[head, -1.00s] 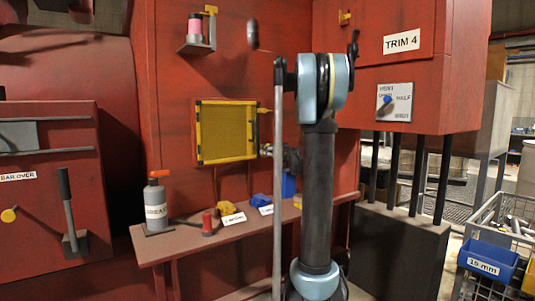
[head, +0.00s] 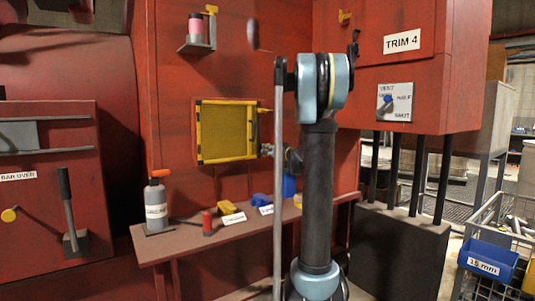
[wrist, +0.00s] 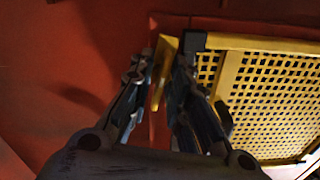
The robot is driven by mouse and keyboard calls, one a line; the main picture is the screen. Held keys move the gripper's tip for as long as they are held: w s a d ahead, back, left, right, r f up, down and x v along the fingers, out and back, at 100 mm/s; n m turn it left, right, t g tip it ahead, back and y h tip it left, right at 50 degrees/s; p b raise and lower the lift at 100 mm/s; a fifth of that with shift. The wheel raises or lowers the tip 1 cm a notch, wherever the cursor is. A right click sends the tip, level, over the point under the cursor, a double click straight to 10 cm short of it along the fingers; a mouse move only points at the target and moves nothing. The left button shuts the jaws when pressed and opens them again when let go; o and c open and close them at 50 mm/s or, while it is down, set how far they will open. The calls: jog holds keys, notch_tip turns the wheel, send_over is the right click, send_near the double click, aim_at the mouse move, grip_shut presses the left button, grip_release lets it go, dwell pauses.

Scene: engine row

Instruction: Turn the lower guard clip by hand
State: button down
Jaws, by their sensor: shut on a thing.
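The guard (head: 227,131) is a yellow-framed mesh panel on the red wall, left of my arm in the head view. It also fills the right of the wrist view (wrist: 270,95). In the wrist view the lower guard clip (wrist: 162,68), a narrow yellow tab, stands between my fingers beside the guard's frame. My gripper (wrist: 160,72) is shut on it. In the head view my gripper (head: 267,150) is small at the guard's lower right edge, and the clip is hard to make out there. The upper clip (head: 262,110) shows partly beside a grey upright pole.
A shelf (head: 185,241) below the guard bears a grey bottle with an orange top (head: 156,205), a red object (head: 207,222) and several small items. A small bracket with a pink spool (head: 197,32) is above.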

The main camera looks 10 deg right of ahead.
jog(key=m, duration=0.4)
jog(key=shift+d, duration=0.1)
jog(key=m, duration=0.4)
jog(key=shift+d+f, duration=0.1)
jog(key=m, duration=0.4)
jog(key=shift+f+m, duration=0.1)
jog(key=shift+m, duration=1.7)
jog(key=c, duration=1.8)
grip_release()
